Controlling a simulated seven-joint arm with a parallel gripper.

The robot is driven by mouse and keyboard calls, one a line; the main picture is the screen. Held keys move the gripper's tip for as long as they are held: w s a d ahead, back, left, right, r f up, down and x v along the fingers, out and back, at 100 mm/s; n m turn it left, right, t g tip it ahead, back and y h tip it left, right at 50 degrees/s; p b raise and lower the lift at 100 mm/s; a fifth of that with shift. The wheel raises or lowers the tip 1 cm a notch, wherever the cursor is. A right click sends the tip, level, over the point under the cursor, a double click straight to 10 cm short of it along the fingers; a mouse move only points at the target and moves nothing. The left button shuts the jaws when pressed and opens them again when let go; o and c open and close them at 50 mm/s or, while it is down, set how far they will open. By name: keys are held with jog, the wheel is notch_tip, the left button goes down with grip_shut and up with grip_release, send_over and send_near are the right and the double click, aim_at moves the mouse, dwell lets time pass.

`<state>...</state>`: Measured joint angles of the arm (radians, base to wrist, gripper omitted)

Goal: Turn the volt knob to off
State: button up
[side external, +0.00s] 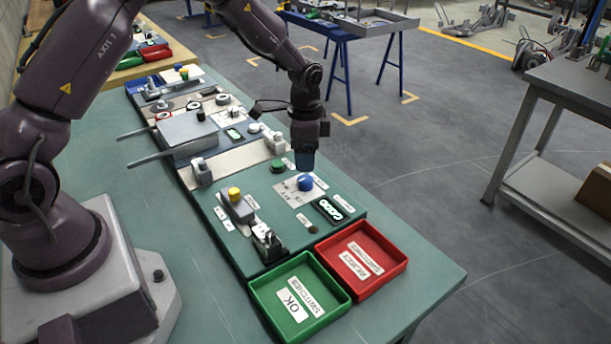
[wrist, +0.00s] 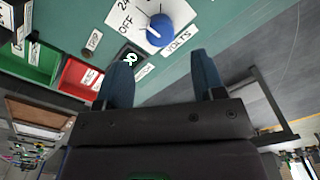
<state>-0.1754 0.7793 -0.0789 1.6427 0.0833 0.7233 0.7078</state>
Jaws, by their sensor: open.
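The volt knob is a round blue knob (side external: 305,182) on a white label plate on the green panel. In the wrist view the blue knob (wrist: 160,30) has a white pointer line, with OFF and a partly cut-off number printed to its left and a VOLTS label at its lower right. The pointer aims left, roughly between OFF and the lower edge of the plate; its exact setting is hard to tell. My gripper (side external: 304,168) is just above the knob in the side view. In the wrist view its two blue fingers (wrist: 164,70) are apart and empty, with the knob beyond their tips.
A green OK tray (side external: 258,287) and a red reject tray (side external: 325,275) sit at the panel's near end. A yellow-topped block (side external: 235,194), a green button (side external: 278,166) and a small display (side external: 328,209) surround the knob. Farther panels with levers extend behind.

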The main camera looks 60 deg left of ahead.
aim_at(306, 178)
notch_tip(306, 178, down, 6)
jog(key=shift+f, duration=0.25)
jog(key=c, duration=0.9)
